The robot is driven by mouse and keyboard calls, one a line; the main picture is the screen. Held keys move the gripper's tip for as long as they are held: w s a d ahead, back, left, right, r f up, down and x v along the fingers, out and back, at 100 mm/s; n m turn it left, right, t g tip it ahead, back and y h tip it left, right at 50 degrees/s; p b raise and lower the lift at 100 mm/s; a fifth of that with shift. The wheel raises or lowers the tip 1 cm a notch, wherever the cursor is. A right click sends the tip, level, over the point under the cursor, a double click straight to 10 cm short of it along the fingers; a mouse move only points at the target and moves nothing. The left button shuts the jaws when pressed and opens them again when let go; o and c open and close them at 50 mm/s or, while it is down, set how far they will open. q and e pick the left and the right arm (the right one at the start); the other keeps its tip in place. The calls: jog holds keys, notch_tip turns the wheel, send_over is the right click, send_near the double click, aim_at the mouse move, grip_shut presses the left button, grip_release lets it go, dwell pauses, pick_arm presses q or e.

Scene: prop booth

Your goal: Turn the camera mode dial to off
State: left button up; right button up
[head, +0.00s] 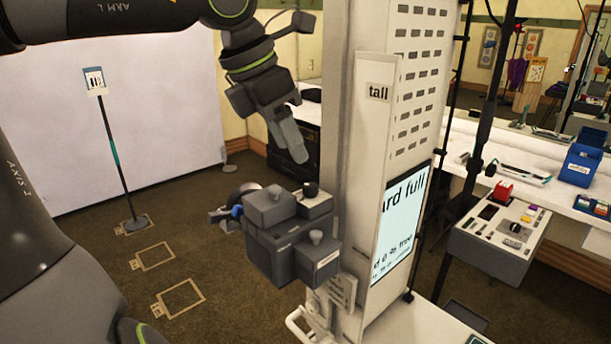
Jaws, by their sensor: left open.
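The camera (285,248) is a dark grey boxy body mounted on the side of the tall white booth column. A small black dial (311,188) sits on its upper right top, on a lighter plate. I cannot read any dial marking or tell the setting. My left gripper (298,152) is open, pointing down above the camera's top. It is apart from the black dial. My right gripper is not in view.
The white column (350,120) with a "tall" label and a lit screen (402,222) stands close right of the camera. A control box (497,238) with a red button is farther right. A stand with a sign (112,150) is at the left. The brown floor between is mostly clear.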

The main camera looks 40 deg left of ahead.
aim_at(309, 185)
pick_arm(q)
jog(key=x, duration=0.6)
jog(key=shift+p, duration=0.3)
jog(key=shift+x, duration=0.95)
grip_shut()
jog(key=n+b, duration=0.1)
jog(key=b, duration=0.2)
jog(key=shift+f+n+y, duration=0.2)
jog(key=shift+n+y, duration=0.2)
jog(key=shift+r+n+b, duration=0.1)
jog(key=shift+n+b, duration=0.3)
jog(key=r+n+y+p, duration=0.1)
jog(key=p, duration=0.3)
jog(key=shift+d+n, duration=0.1)
jog(key=shift+n, duration=0.2)
jog(key=shift+f+p, duration=0.2)
jog(key=shift+p, duration=0.45)
jog(key=shift+f, duration=0.1)
